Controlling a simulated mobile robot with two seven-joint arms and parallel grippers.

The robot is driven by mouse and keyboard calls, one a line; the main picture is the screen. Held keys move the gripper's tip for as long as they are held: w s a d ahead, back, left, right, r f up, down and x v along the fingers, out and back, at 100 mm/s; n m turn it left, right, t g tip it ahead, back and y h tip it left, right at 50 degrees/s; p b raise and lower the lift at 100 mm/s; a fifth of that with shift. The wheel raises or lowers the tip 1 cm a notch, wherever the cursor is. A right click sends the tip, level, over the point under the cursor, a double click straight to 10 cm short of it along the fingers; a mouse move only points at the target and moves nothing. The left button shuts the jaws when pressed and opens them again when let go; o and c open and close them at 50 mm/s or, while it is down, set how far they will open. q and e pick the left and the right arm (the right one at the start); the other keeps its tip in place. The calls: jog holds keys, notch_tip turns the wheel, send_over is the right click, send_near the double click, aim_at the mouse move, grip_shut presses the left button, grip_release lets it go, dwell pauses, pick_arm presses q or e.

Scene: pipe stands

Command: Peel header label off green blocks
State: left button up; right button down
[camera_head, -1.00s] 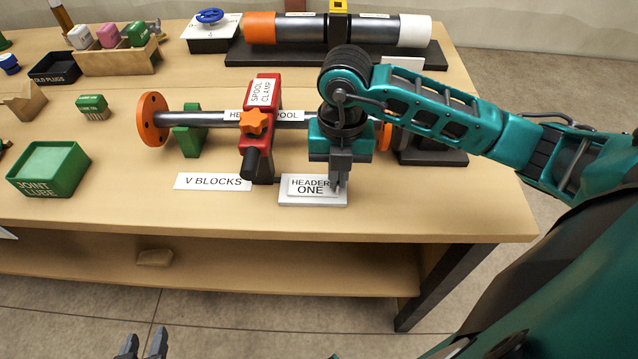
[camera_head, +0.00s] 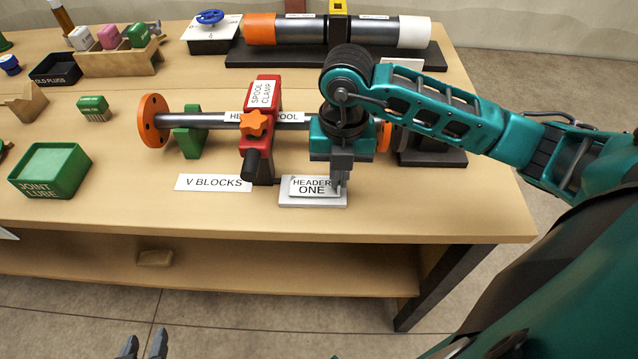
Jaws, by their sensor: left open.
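A white label reading HEADER ONE (camera_head: 312,189) sits on a pale plate (camera_head: 300,202) near the table's front edge. My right gripper (camera_head: 340,182) points down, its fingertips at the label's right edge; whether they close on it is unclear. My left gripper (camera_head: 142,347) is open and empty at the bottom edge of the view, well below the table. A green V block (camera_head: 189,142) supports the spool pipe (camera_head: 208,119) on its left. Any matching block on the right is hidden behind my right gripper.
A red spool clamp (camera_head: 260,142) with an orange knob stands across the pipe, left of my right gripper. The V BLOCKS sign (camera_head: 212,183) lies beside the label plate. A green joint lube tray (camera_head: 50,172) sits at left. Table between is mostly clear.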

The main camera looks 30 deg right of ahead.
jog(key=shift+s+d+r+p, duration=0.1)
jog(key=shift+d+r+p, duration=0.1)
jog(key=shift+r+p, duration=0.45)
jog(key=shift+s+d+r+p, duration=0.15)
jog(key=shift+r+p, duration=0.3)
jog(key=shift+r, duration=0.35)
jog(key=shift+w+r, duration=0.1)
jog(key=shift+r, duration=0.05)
dwell(0.3)
jog(key=shift+r+p, duration=1.95)
jog(key=shift+r, duration=0.4)
